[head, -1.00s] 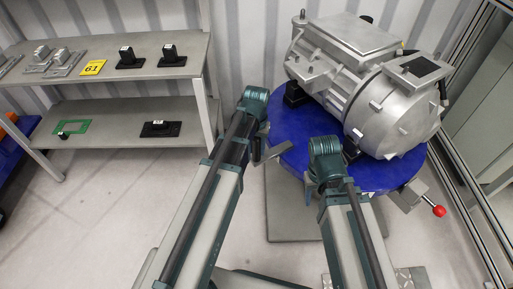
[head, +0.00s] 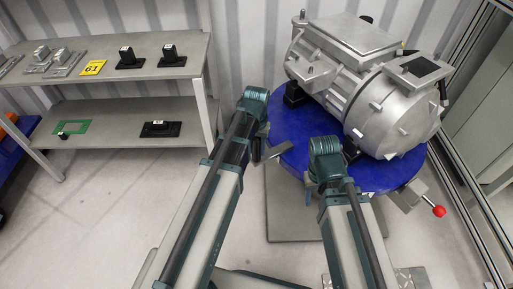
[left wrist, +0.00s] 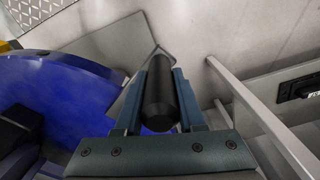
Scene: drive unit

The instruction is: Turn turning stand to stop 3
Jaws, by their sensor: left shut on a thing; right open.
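The turning stand has a round blue top (head: 287,128) that carries a large grey drive unit (head: 365,85). In the left wrist view the blue top (left wrist: 65,85) fills the left side. My left gripper (left wrist: 160,80) is shut on a black cylindrical handle (left wrist: 159,100), at the left edge of the stand in the head view. My right gripper (head: 325,160) is over the front edge of the blue top, empty; its fingertips are mostly hidden. A lever with a red knob (head: 439,211) sticks out of a metal block at the stand's right front. No stop numbers are readable.
A shelf unit (head: 105,75) stands at the left with black and grey parts and a yellow tag marked 61 (head: 93,68). A glazed frame (head: 470,190) stands close on the right. The floor (head: 110,220) at front left is clear.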

